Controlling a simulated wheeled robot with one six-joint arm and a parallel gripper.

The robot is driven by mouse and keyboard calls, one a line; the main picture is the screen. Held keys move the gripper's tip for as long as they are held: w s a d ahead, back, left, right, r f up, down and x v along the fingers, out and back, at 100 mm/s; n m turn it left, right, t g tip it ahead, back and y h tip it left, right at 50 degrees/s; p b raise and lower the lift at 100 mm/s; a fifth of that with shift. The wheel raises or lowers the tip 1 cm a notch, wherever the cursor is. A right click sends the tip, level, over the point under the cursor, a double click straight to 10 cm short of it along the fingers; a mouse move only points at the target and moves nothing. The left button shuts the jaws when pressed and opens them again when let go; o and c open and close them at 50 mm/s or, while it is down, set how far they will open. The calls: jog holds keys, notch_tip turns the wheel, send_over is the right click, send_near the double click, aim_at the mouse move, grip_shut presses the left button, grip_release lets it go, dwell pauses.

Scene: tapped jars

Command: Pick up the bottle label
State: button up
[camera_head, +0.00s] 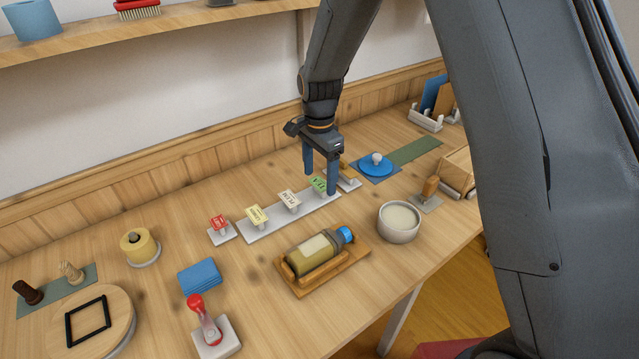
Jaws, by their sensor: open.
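A white strip holder (270,226) on the table carries a row of small upright tags: a yellow tag (257,214), a pale tag (289,199) and a green tag (318,184). A red tag (219,222) stands on its own small base at the left. Their print is too small to read, so I cannot tell which is the bottle label. My gripper (320,183) points down at the green tag, its blue fingers apart on either side of it in the picture. No contact is visible. A bottle (312,252) with a blue cap and pale patch lies on a wooden tray (322,283).
A white bowl (398,222) stands right of the bottle. A blue disc with a knob (376,164) and a wooden-handled tool (430,188) are to the right. Blue cloths (200,277), a red-handled stamp (205,322) and a tape roll (139,245) are at the left.

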jog(key=shift+f, duration=0.25)
dwell(0.3)
jog(key=c, duration=1.1)
